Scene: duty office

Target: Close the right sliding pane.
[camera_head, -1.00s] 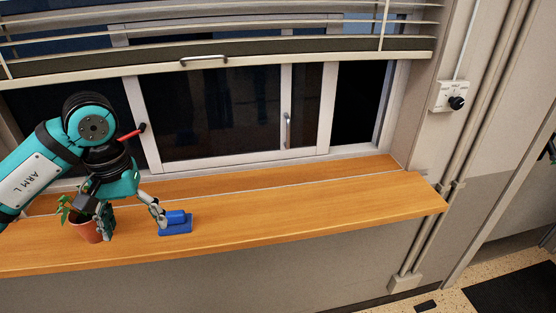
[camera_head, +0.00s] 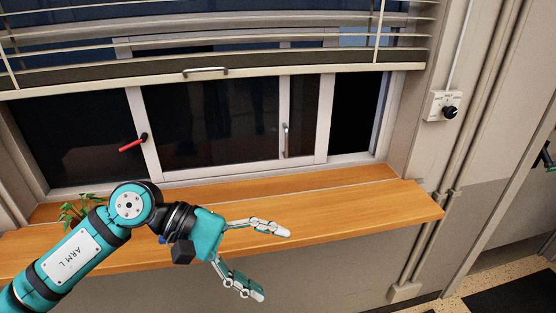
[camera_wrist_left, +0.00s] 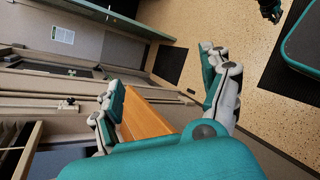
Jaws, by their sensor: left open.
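The right sliding pane (camera_head: 305,118) shows in the head view as a pale-framed dark pane with a small upright metal handle (camera_head: 285,140). It stands left of the right window jamb, with a dark gap (camera_head: 355,112) between. My left gripper (camera_head: 263,262) is open and empty, in front of the sill and below the pane. Its fingers point right in the head view, well apart from the handle. The open fingers also show in the left wrist view (camera_wrist_left: 165,88), with floor and wall beyond.
The wooden sill (camera_head: 350,208) is clear at right. A green plant (camera_head: 78,211) and a mostly hidden blue object (camera_head: 163,239) are behind my left arm. A red-handled latch (camera_head: 132,145) sticks out at the left frame. The blind's bottom rail (camera_head: 300,73) hangs above.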

